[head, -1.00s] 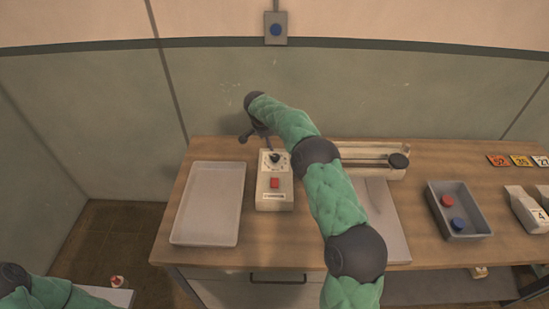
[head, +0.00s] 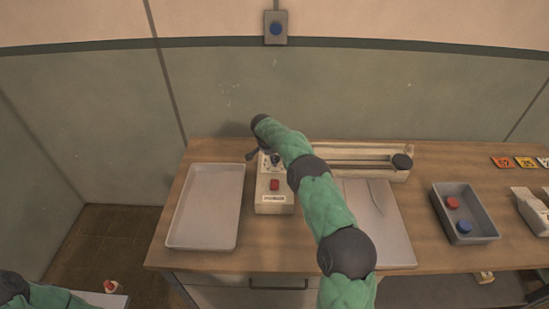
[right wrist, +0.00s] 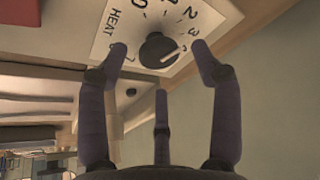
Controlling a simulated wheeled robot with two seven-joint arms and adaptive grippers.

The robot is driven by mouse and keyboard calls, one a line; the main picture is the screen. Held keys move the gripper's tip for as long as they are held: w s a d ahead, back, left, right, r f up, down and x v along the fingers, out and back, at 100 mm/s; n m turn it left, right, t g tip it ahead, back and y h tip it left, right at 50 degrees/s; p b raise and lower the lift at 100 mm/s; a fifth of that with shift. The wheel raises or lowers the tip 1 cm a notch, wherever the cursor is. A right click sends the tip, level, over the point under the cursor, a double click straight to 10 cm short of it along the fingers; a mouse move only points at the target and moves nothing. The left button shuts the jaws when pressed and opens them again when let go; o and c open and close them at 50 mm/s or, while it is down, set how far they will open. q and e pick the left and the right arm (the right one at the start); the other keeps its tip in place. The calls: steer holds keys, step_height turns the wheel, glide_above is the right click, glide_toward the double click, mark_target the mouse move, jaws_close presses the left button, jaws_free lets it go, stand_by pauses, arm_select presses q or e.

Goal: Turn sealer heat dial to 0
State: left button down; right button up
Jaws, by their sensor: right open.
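The sealer's control box (head: 274,204) stands on the bench, cream with a red switch and a white dial plate. In the right wrist view the black heat dial (right wrist: 158,50) sits on a plate marked HEAT with printed numbers. Its pale pointer line faces lower right, away from the 0 at the plate's top. My right gripper (right wrist: 158,47) is open, with one fingertip on each side of the dial; contact is not clear. In the head view my right gripper (head: 262,156) is at the box's back end, partly hidden by my arm. My left gripper is out of view.
A grey tray (head: 207,207) lies close left of the box. The sealer bar (head: 360,155) and a pale sheet (head: 385,225) are to the right. A grey bin (head: 465,213) with red and blue discs stands further right.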

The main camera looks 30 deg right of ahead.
steer(key=shift+x, duration=1)
steer(key=c, duration=1.1)
steer(key=shift+r, duration=0.1)
steer(key=shift+c, duration=0.2)
